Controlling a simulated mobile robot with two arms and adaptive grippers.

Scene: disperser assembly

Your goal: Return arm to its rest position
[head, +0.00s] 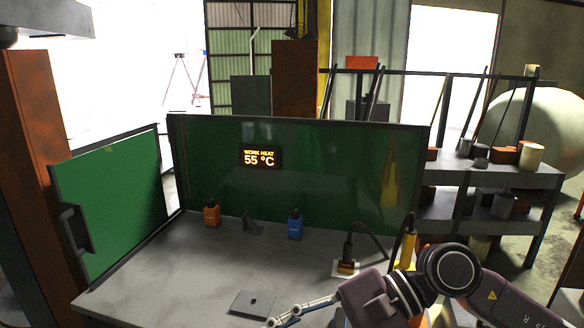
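My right arm comes in from the lower right. Its gripper (290,314) is at the bottom edge over the front of the grey worktable (150,275), just right of a flat grey plate with a small hole (254,301). The gripper is partly cut off by the frame, so its opening and anything between its fingers cannot be made out. My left gripper is not in view.
An orange bottle (211,215), a dark bracket (252,226) and a blue bottle (295,226) stand towards the back. A corded tool (346,262) on a white base and a yellow tool (407,246) stand right. Green panels (215,165) enclose the back and left.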

